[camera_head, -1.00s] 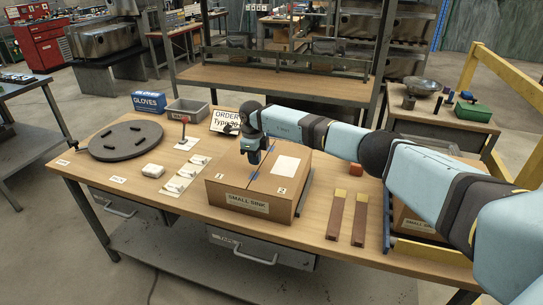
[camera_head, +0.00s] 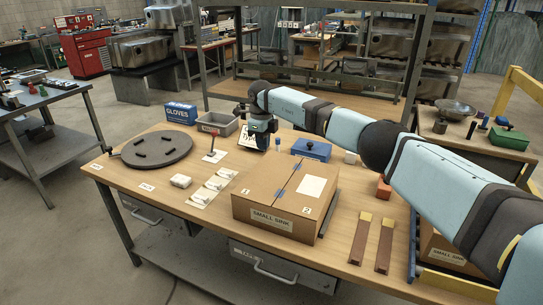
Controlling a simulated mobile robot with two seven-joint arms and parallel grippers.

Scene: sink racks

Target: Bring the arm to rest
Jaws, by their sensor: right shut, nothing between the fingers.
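My right arm comes in from the right side and reaches across the workbench. Its gripper (camera_head: 259,128) is at the far end, above the back part of the bench. It is shut and empty, apart from the box. It partly hides the white order sign (camera_head: 249,141) behind it. The cardboard box labelled small sink (camera_head: 264,195) stands closed on the bench, in front of the gripper, with blue tape on top. My left gripper is not in view.
On the bench are a dark round turntable (camera_head: 157,148), a blue gloves box (camera_head: 181,113), a grey bin (camera_head: 216,123), a blue case (camera_head: 311,149), white packets (camera_head: 216,183) and two brown strips (camera_head: 360,236). A shelf frame (camera_head: 300,88) stands behind.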

